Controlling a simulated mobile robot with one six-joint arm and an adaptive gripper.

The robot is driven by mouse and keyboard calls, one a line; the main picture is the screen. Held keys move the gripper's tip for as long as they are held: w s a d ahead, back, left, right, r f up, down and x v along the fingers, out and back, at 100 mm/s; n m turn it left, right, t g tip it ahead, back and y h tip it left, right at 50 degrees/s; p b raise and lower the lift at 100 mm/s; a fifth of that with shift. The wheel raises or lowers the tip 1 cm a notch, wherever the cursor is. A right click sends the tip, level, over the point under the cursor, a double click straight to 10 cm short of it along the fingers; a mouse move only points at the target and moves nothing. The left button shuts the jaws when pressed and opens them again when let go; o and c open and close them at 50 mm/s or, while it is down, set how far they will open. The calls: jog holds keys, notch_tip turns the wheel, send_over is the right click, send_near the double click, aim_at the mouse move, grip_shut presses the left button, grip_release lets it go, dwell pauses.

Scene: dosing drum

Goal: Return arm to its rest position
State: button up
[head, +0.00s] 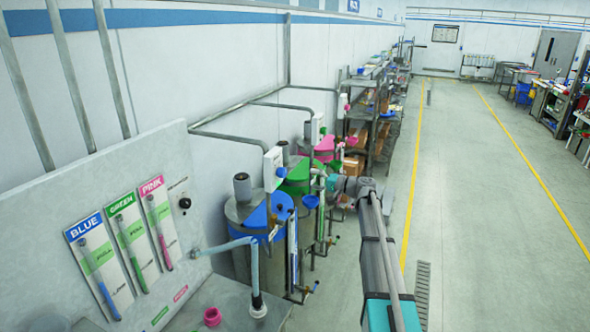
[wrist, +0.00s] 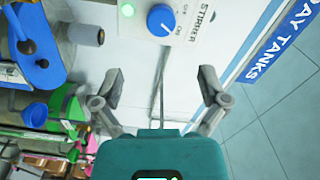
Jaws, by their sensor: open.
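My gripper (wrist: 163,85) is open and empty in the wrist view, its two fingers spread apart with nothing between them. A white stirrer box with a blue knob (wrist: 160,20) is beyond the fingertips, at the top of that view. In the head view my arm reaches out from the lower right towards the tanks, and its far end is beside them; the fingers are hard to make out there. The blue-lidded tank (head: 245,212) stands left of the arm, with the green-lidded tank (head: 298,178) and pink-lidded tank (head: 325,147) behind it.
A panel with blue, green and pink gauges (head: 125,243) is at the left. A pink cup (head: 212,317) stands on the grey counter (head: 240,296). Pipes and valves front the tanks. Loaded shelves (head: 372,95) stand beyond. The floor (head: 470,220) right of my arm is clear.

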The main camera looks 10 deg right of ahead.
jog(key=s+a+f+n+g+h+b, duration=0.25)
jog(key=s+a+f+b, duration=0.35)
jog(key=s+f, duration=0.4)
jog(key=s+a+f+n+g+h+b, duration=0.1)
jog(key=s+a+f+g+h+b, duration=0.25)
jog(key=s+a+f, duration=0.6)
jog(key=s+d+f+g+h+b, duration=0.2)
jog(key=s+f+h+b, duration=0.2)
jog(key=s+f, duration=0.5)
jog(key=s+d+f+g+h+b, duration=0.1)
jog(key=s+f+h+b, duration=0.3)
jog(key=s+f, duration=0.5)
jog(key=shift+s+d+f+n+g+h+b, duration=0.25)
jog(key=shift+s+d+n+g+h+b, duration=0.15)
jog(key=shift+g+b, duration=0.5)
